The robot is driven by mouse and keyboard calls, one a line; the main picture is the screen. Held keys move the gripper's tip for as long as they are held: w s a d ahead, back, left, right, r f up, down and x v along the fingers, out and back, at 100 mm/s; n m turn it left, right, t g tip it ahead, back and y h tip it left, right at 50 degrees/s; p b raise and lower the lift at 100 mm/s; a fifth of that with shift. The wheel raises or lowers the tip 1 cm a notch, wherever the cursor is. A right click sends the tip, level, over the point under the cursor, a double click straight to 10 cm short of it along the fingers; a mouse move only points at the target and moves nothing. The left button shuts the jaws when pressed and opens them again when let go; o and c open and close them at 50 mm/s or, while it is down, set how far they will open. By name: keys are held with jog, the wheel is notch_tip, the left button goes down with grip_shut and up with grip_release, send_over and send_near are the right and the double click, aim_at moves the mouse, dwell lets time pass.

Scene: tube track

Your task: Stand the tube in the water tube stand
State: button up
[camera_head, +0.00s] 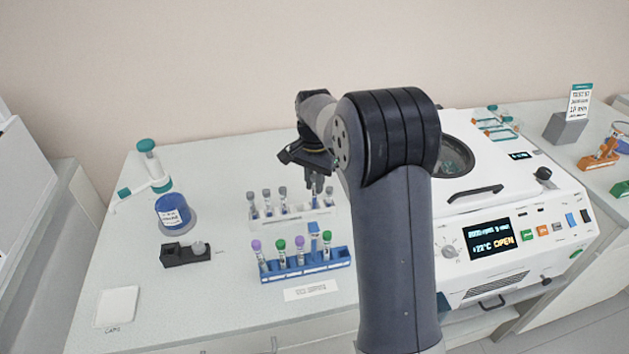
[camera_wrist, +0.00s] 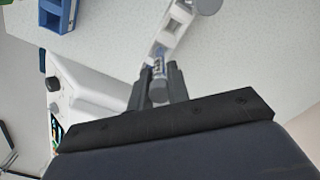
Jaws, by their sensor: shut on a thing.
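My gripper (camera_wrist: 158,82) is shut on a grey-capped tube (camera_wrist: 158,90), whose cap and labelled upper part show between the fingers in the wrist view. A white stand (camera_wrist: 165,43) lies just beyond the tube; one square hole there is empty. I cannot tell whether the tube's lower end is inside the stand. In the head view my gripper (camera_head: 315,185) is over the right part of the white stand (camera_head: 327,222), which holds several grey-capped tubes (camera_head: 267,195). No stand name is readable, so I take the white one as the water tube stand.
A blue rack (camera_head: 300,270) with purple- and green-capped tubes stands in front of the white stand. The centrifuge (camera_head: 500,215), lid open and display reading OPEN, is at the right.

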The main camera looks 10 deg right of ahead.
jog(key=shift+f, duration=0.4)
jog(key=o, duration=0.8)
jog(key=shift+o, duration=0.2)
notch_tip(320, 180, up, 11)
jog(key=shift+f+b, duration=0.15)
jog(key=shift+b, duration=0.25)
dwell(0.5)
